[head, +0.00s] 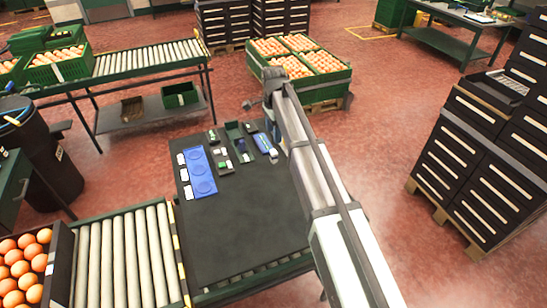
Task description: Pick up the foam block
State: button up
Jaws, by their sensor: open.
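The dark work table (235,235) stands in the middle of the head view. Small items lie along its far edge, and I cannot tell which of them, if any, is the foam block. They include small green and white pieces (224,166) and a blue item with a white part (265,144). My arm reaches over the table's right side from the lower right. My gripper (273,100) is at the arm's far end, open, beyond the table's far edge. Its fingers are too small to make out, and I see nothing held.
A blue tray (186,171) with round recesses lies at the table's left, white cards beside it. A narrow green bin (234,130) stands at the back. A roller conveyor (125,258) adjoins at left. Drawer cabinets (480,165) stand right. The table's front middle is mostly clear.

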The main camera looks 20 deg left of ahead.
aim_at(273, 151)
notch_tip(273, 151, down, 12)
jog(key=shift+a+f, duration=0.1)
jog(key=shift+f, duration=0.1)
jog(key=c, duration=1.1)
jog(key=shift+o, duration=0.2)
notch_tip(273, 151, up, 10)
jog(key=shift+r, duration=0.1)
dwell(0.6)
